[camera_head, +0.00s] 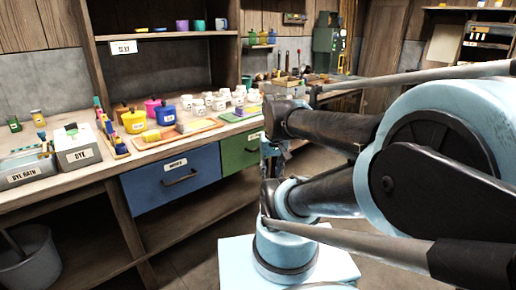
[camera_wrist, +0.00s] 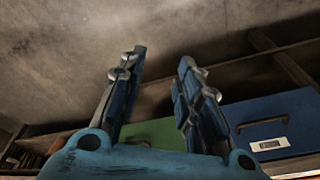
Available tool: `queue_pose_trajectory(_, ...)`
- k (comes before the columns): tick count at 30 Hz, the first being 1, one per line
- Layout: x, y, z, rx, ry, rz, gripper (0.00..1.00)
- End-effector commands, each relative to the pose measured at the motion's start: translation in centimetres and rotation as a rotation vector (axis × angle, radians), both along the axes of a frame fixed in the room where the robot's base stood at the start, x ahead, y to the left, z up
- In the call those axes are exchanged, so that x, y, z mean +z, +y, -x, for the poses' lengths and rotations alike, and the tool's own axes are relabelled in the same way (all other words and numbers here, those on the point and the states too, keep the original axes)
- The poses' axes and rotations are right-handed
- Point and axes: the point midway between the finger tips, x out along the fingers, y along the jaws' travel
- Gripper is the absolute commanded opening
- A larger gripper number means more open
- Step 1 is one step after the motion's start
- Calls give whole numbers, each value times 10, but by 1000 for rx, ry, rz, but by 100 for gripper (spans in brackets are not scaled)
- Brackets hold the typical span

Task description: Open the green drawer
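The green drawer (camera_head: 237,153) is under the counter, just right of the blue drawer, and looks shut. My arm covers its right part, and I cannot make out its handle. In the wrist view the green front (camera_wrist: 158,131) shows behind and between my fingers, partly covered by them. My gripper (camera_wrist: 161,62) is open, its two blue fingers apart with nothing between them. In the head view it is mostly hidden by my arm beside the green drawer. I see no contact with the drawer.
The blue drawer (camera_head: 172,178) with a dark handle (camera_head: 180,177) looks shut; it also shows in the wrist view (camera_wrist: 276,122). A grey bucket (camera_head: 30,262) stands at lower left.

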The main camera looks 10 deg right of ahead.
Motion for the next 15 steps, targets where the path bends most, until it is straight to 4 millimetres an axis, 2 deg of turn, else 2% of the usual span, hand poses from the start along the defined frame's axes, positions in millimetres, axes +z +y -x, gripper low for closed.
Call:
queue_pose_trajectory(6, 37, -3, -48, -136, 6, -37, 31)
queue_pose_trajectory(15, 71, -10, -119, -326, 19, -89, 31)
